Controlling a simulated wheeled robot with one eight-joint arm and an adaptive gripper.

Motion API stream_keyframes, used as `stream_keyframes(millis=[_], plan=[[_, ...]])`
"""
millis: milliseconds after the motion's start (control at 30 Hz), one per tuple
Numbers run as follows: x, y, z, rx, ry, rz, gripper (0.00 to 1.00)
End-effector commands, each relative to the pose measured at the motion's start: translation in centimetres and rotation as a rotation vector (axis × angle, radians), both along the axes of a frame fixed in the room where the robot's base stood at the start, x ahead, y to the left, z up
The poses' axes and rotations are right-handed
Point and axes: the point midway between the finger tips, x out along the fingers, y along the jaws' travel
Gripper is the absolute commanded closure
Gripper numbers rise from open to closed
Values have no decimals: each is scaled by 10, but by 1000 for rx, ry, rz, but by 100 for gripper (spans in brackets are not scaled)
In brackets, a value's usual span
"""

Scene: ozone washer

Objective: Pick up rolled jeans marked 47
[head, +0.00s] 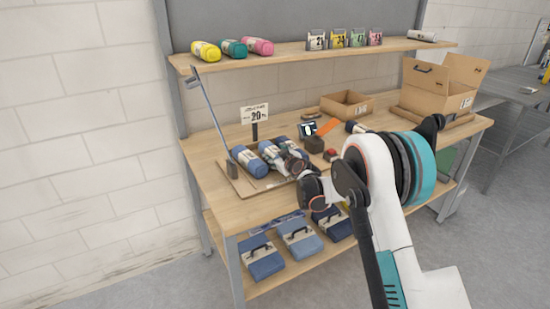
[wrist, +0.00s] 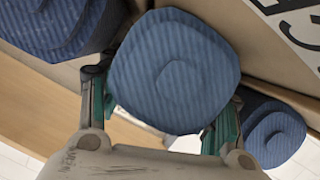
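Several blue rolled jeans with pale bands lie side by side on a wooden tray (head: 258,185) on the bench. The leftmost roll (head: 248,163) is clear of my arm; a second roll (head: 270,154) lies beside it. My gripper (head: 293,162) is low at the right part of this row and partly covers it. In the wrist view, a middle roll (wrist: 172,72) sits between my two spread fingers, its end facing the camera. The fingers are close against its sides; firm contact cannot be told. Other rolls flank it at left (wrist: 58,25) and right (wrist: 272,130). No number 47 is readable.
A sign reading 20 (head: 254,115) stands behind the tray. An open small box (head: 347,104) and a larger carton (head: 440,88) stand at the back right.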

Motion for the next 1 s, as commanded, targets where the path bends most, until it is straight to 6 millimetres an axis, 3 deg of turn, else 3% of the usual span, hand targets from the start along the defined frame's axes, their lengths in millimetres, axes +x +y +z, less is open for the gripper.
stream_keyframes(millis=[33,133,467,633,767,1000], plan=[[0,0,0,0,0,0,59],[0,0,0,0,0,0,82],[0,0,2,0,0,-1,83],[0,0,13,0,0,-1,83],[0,0,33,0,0,-1,83],[0,0,95,0,0,0,83]])
